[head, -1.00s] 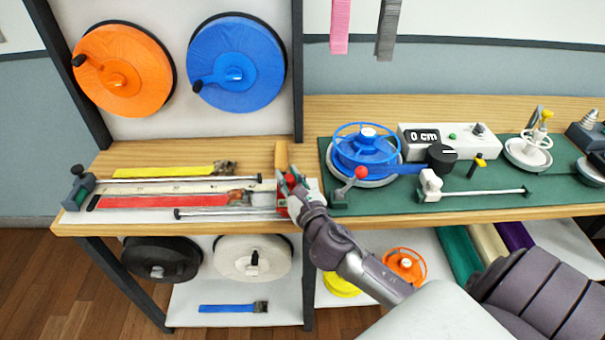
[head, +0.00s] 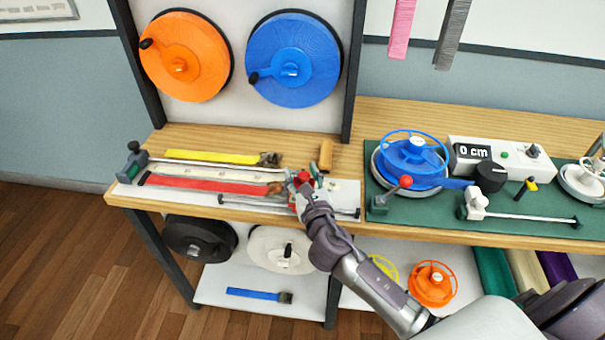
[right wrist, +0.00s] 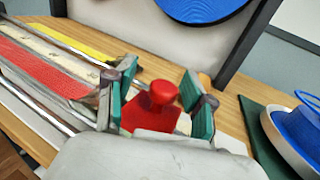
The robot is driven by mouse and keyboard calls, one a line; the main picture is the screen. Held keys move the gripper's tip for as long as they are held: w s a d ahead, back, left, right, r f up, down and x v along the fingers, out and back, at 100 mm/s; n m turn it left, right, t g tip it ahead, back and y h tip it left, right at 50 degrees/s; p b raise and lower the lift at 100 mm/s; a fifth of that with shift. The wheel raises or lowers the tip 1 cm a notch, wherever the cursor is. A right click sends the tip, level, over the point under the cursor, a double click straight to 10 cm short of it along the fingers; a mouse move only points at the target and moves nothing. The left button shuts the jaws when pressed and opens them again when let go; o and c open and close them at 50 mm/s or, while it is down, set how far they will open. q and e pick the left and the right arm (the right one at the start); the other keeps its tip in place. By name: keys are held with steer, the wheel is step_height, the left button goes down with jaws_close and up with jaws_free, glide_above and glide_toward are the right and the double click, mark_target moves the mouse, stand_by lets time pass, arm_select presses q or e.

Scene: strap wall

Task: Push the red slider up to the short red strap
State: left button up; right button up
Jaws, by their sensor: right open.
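The short red strap (head: 205,185) lies flat along the white measuring board, its brownish end toward the slider; it also shows in the right wrist view (right wrist: 40,68). The red slider (right wrist: 140,119) with its round red knob (right wrist: 163,93) sits on the board, right of the strap; in the head view its top (head: 303,177) shows at my fingertips. My right gripper (head: 302,188) is open, one green-padded finger on each side of the slider, as the right wrist view (right wrist: 158,108) shows. The left finger hides whether slider and strap touch. My left gripper is out of view.
A yellow strap (head: 210,156) and a cream strap (head: 215,174) lie behind the red one. Metal rods run along the board. A wooden block (head: 325,155) stands behind my gripper. A blue reel (head: 412,160) stands on the green mat to the right.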

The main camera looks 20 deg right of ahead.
steer(key=s+a, duration=0.1)
steer(key=s, duration=1.1)
steer(key=shift+a, duration=0.4)
